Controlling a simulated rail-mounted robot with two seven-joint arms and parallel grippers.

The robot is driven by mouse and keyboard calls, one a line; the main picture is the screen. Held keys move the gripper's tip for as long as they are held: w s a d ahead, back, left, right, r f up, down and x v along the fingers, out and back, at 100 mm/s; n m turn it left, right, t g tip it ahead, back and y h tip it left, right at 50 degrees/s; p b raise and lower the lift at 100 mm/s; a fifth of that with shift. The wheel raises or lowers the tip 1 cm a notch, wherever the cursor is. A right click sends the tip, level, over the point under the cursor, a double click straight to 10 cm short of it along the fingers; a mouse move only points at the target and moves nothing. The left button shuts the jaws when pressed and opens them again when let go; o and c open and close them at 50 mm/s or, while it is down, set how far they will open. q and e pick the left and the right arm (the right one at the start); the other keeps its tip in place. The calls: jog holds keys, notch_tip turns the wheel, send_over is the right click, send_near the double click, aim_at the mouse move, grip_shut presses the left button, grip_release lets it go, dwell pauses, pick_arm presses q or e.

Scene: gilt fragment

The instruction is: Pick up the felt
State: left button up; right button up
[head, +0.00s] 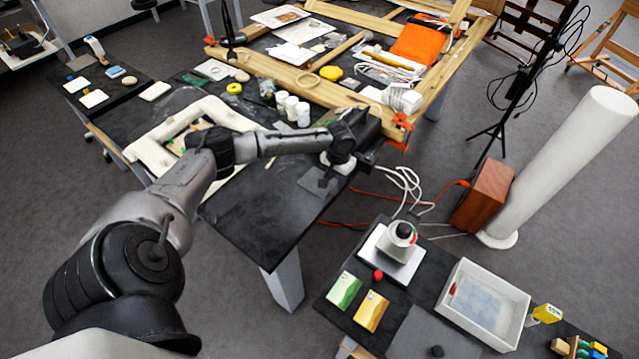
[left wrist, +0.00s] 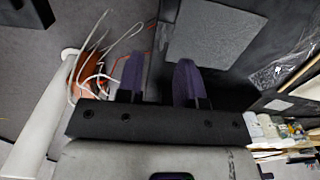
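A flat grey square, which looks like the felt (head: 318,182), lies on the black table near its front right corner. It is larger in the left wrist view (left wrist: 215,35), above and to the right of my fingers. My left gripper (head: 332,172) is over that corner, right beside the felt in the head view; its fingertips are hard to make out there. In the left wrist view the two purple fingers of the left gripper (left wrist: 158,78) are apart with nothing between them. The left finger shows over the floor and the right one over the table. My right gripper is not in view.
White jars (head: 291,107) and a white frame (head: 210,112) are on the black table (head: 262,225). White cables (head: 408,185) lie on the floor beyond its edge. A lower table holds a white tray (head: 512,335) and colored boxes. A white column (head: 560,165) leans at right.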

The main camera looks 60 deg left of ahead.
aim_at(335, 186)
pick_arm(q)
jog(key=shift+a+f+b, duration=0.2)
jog(key=shift+f+b, duration=0.15)
jog(key=shift+f, duration=2.35)
grip_shut()
